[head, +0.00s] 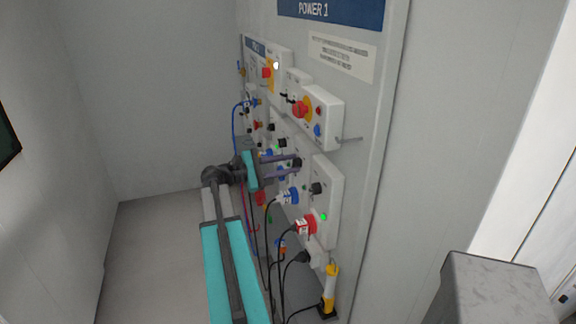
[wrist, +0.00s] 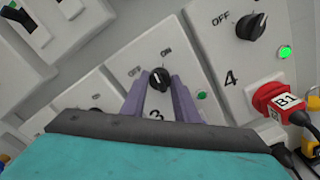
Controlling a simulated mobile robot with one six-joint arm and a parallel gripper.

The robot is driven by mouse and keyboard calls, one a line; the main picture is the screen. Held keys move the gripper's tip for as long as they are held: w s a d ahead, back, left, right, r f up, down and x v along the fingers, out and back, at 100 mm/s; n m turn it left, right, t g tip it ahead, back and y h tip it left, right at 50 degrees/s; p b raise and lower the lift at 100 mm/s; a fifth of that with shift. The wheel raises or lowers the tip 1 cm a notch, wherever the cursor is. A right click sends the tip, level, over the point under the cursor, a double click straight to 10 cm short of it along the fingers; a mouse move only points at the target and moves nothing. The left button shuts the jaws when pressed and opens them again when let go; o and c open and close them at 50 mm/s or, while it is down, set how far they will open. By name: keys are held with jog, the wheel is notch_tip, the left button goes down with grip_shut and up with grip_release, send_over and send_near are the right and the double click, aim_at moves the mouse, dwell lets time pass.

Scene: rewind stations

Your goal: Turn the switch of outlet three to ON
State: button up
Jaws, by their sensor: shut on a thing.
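In the wrist view, the black switch knob (wrist: 159,78) of outlet three sits on its white panel (wrist: 110,90), above a partly hidden "3". OFF is printed to its upper left and ON to its upper right. My gripper (wrist: 160,84) is shut on the knob, with a purple finger on each side. The knob's pale mark points roughly upward; its exact setting is hard to tell. A green lamp (wrist: 201,95) shows to its right. In the head view, my gripper (head: 297,161) reaches the board from the left.
Outlet four has a black knob (wrist: 252,26), a bright green lamp (wrist: 285,52) and a red plug (wrist: 272,98) marked B1. In the head view, several plugs and hanging cables lie below my gripper. A red emergency knob (head: 300,109) is above. A grey block (head: 490,285) stands at lower right.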

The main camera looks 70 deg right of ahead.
jog(key=shift+f+m+b, duration=0.15)
jog(key=shift+m+b, duration=0.25)
jog(key=shift+b, duration=0.1)
jog(key=m+b, duration=0.6)
jog(key=b, duration=0.1)
jog(key=shift+m+b, duration=0.3)
jog(key=shift+a, duration=0.1)
jog(key=o, duration=1.1)
jog(key=shift+c, duration=0.2)
